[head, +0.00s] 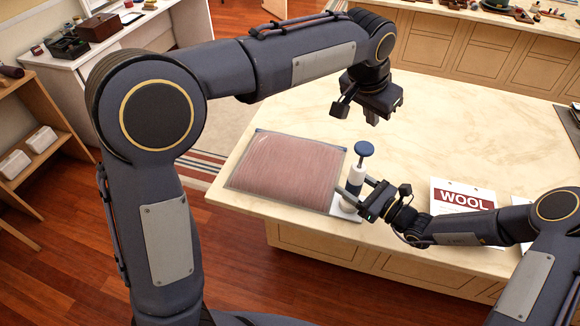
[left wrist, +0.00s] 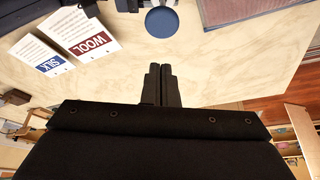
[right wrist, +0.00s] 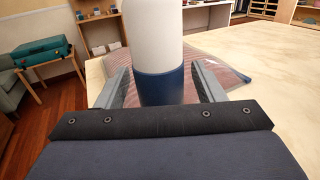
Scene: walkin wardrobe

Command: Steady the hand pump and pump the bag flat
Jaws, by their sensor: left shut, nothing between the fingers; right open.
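The hand pump (head: 355,187) stands upright near the front edge of the island top, with a blue knob (head: 364,149) on top and a white and blue body. The knob also shows in the left wrist view (left wrist: 162,21). The clear bag (head: 287,168) with pink folded contents lies just left of the pump and looks puffed. My right gripper (head: 357,199) is open with its fingers on either side of the pump body; the right wrist view shows the body (right wrist: 167,85) between them. My left gripper (head: 372,119) is shut and empty, above the knob and apart from it.
A WOOL card (head: 462,198) lies on the top right of the pump, near my right forearm; a SILK card (left wrist: 47,57) is beside it. The marble top (head: 470,130) behind is clear. A white desk with boxes (head: 98,27) stands at the back left.

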